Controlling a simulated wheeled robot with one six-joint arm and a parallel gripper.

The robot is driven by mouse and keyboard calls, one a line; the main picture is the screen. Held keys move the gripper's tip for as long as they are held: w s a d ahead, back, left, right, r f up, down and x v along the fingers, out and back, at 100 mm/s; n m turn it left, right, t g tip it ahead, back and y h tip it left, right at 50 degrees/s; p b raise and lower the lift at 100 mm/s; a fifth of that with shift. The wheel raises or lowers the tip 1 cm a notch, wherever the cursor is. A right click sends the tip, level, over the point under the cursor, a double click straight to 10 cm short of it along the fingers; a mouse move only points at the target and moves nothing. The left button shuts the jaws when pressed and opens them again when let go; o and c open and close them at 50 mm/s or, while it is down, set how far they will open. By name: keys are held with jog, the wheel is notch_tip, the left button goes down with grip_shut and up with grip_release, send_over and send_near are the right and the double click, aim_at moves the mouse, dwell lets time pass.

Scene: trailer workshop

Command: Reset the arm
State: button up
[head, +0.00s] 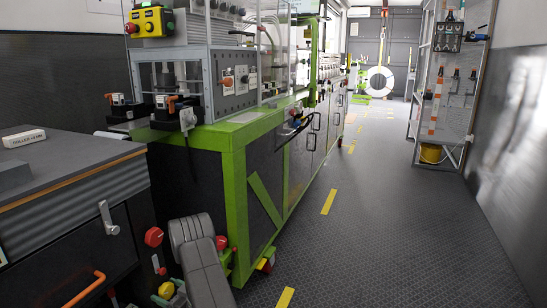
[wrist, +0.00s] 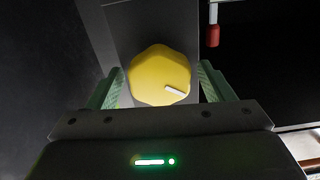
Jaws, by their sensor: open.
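My gripper (wrist: 160,88) is open in the wrist view, with one green finger on each side of a round yellow knob (wrist: 155,68). The knob has a white pointer mark at its lower right and sits on a grey panel. Small gaps seem to lie between the fingers and the knob; I cannot tell whether either touches it. In the head view my arm (head: 205,270) reaches down beside the dark cabinet at the bottom, and the yellow knob (head: 166,290) shows partly there near green finger parts.
A green-framed workbench (head: 235,190) stands to the right. The aisle floor (head: 390,220) is clear.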

jog(key=shift+n+p, duration=0.55)
jog(key=shift+n, duration=0.65)
